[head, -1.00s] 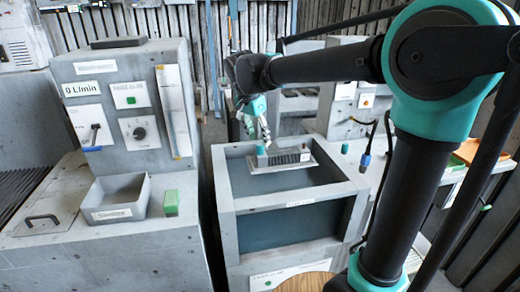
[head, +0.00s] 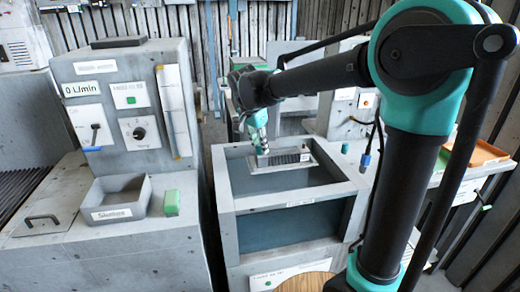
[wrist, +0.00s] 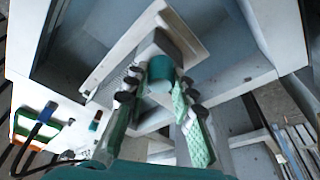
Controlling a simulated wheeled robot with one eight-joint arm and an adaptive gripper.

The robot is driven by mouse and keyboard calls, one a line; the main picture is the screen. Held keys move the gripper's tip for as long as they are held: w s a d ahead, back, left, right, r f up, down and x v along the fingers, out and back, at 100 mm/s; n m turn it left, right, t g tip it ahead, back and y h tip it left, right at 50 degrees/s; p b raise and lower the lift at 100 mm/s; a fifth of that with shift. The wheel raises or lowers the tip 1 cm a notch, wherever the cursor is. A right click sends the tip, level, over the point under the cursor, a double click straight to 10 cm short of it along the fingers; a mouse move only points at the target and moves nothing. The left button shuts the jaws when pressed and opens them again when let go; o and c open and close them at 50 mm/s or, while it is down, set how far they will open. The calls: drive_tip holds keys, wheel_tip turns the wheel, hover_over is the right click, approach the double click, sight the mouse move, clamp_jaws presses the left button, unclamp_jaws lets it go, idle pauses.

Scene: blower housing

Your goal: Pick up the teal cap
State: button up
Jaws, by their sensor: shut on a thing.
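The teal cap (wrist: 160,70) shows in the wrist view between the tips of my two green-padded fingers. My gripper (wrist: 159,85) is shut on it from both sides. The cap is against a grey block (wrist: 153,44) on a pale plate. In the head view my gripper (head: 259,148) points down over the near-left end of the grey plate with a dark grille (head: 290,158) inside the open tank, and it mostly hides the cap there. I see no clear gap between cap and block.
A second small teal piece (head: 345,148) stands on the right counter. A grey bin (head: 118,197) and a green block (head: 171,203) sit on the left bench. Blue-ended cables hang on the right.

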drive_tip(key=shift+r, duration=0.1)
wheel_tip(320, 180, up, 20)
idle(0.6)
